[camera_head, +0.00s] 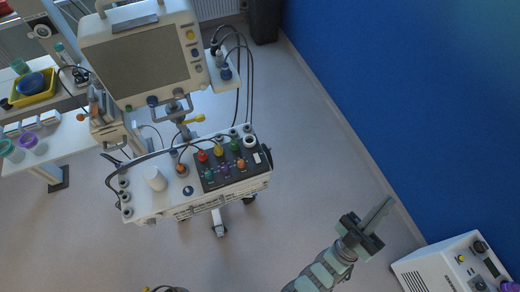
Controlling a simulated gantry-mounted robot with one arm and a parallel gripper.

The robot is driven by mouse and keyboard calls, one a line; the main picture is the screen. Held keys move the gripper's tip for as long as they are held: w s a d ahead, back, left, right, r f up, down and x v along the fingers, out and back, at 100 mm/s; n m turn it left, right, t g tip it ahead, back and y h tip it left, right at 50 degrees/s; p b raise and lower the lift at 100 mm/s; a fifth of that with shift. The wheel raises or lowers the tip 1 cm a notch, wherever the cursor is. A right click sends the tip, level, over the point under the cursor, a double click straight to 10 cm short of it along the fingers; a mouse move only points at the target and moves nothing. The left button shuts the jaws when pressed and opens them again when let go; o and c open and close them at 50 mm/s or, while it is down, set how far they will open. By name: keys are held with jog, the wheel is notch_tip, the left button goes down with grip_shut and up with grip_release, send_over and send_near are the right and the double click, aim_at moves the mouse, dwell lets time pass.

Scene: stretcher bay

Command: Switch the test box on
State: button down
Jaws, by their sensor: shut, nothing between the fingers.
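A black box (214,179) with several coloured knobs or sockets in red, yellow, green, purple and orange lies on the white cart top (150,204). A small white part, perhaps a switch, shows at its right end; its position is too small to tell. I take this for the test box, but no label is readable. My gripper (383,207) is shut and empty, right of the cart and apart from it, over the floor near the blue wall.
A monitor (145,62) stands over the back of the cart, with cables hanging beside it. A white device (431,275) with knobs is at the lower right. A white table (70,148) is at the left. Grey floor (310,165) is clear between cart and wall.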

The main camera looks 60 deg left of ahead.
jog(key=w+a+f+n+g+h, duration=0.2)
jog(key=w+a+f+g, duration=0.15)
jog(key=w+a, duration=0.6)
jog(key=w+a+f+n+g+h+b, duration=0.1)
jog(key=w+a+f+n+g+h, duration=0.2)
jog(key=w+a, duration=0.7)
jog(key=w+a+f+n+g+h, duration=0.15)
jog(key=w+a+g, duration=0.4)
jog(key=w, duration=0.95)
jog(key=s+a+f+g+h, duration=0.1)
jog(key=s+a+f+g, duration=0.3)
jog(key=s, duration=1.1)
jog(key=s+a+f+n+g+h, duration=0.1)
jog(key=s+a+f+g, duration=0.4)
jog(key=s, duration=1)
jog(key=s+a+f+g+h, duration=0.1)
jog(key=s+a+f+g, duration=0.4)
jog(key=s, duration=1)
jog(key=shift+a+f+b, duration=0.4)
jog(key=shift+a+f, duration=0.2)
jog(key=shift+a, duration=0.55)
jog(key=shift+w, duration=0.1)
